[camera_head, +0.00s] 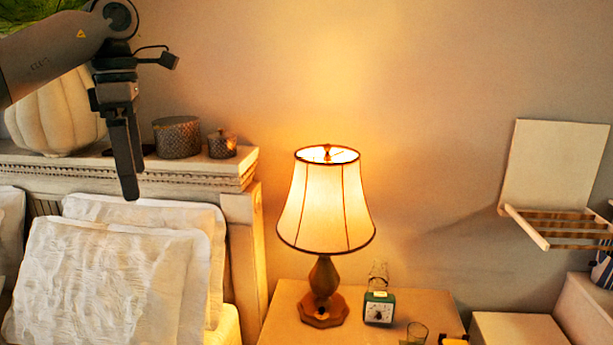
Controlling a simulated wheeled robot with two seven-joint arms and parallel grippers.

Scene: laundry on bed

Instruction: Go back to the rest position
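My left gripper (127,175) hangs from the arm at the upper left of the head view, fingers pointing down. It is in front of the headboard shelf and above the pillows, apart from them as far as I can see. The fingers overlap from this side, so I cannot tell whether they are open or shut. Nothing shows held in them. My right gripper is not in view.
White pillows (95,285) lean on the headboard (243,210). Its shelf holds a white pumpkin (58,115) and round boxes (177,137). A lit lamp (326,215), green clock (379,307) and glass (417,333) stand on the nightstand (277,318). A wall rack (555,165) hangs right.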

